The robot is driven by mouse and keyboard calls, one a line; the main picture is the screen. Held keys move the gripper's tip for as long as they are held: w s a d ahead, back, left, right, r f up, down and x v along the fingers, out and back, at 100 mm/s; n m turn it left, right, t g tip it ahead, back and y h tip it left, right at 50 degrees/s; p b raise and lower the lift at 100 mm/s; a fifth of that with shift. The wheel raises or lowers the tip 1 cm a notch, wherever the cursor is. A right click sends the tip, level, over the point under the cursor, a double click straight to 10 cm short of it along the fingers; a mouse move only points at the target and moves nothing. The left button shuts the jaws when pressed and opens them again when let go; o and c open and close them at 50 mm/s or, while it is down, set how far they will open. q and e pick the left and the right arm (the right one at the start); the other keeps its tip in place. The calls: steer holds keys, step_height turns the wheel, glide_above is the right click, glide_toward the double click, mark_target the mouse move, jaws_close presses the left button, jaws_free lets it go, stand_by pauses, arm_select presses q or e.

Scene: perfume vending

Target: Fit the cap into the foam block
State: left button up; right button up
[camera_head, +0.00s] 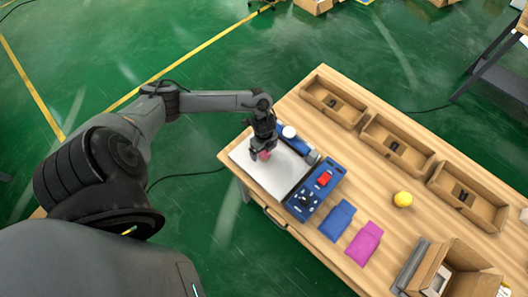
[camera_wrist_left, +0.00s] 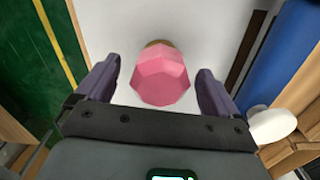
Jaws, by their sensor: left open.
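A pink faceted cap (camera_wrist_left: 160,78) with a gold rim is on the white panel (camera_wrist_left: 120,25) in the left wrist view. In the head view the cap (camera_head: 264,155) is small and partly covered by my left gripper (camera_head: 261,151). The gripper is open, with one finger on each side of the cap and a gap visible on both sides. The blue foam block (camera_head: 309,203), with a red piece and several small dark and light items in it, lies to the right of the white panel. My right gripper is out of view.
A blue cylinder (camera_head: 293,143) with a white end lies behind the gripper. Blue (camera_head: 338,220) and pink (camera_head: 364,243) cloth-like pieces and a yellow ball (camera_head: 402,199) lie to the right. Wooden trays (camera_head: 397,145) line the back edge. An open box (camera_head: 448,270) stands front right.

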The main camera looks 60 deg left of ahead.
arm_select(q)
steer(key=shift+f, duration=0.15)
steer(key=c, duration=1.1)
steer(key=shift+c, duration=0.7)
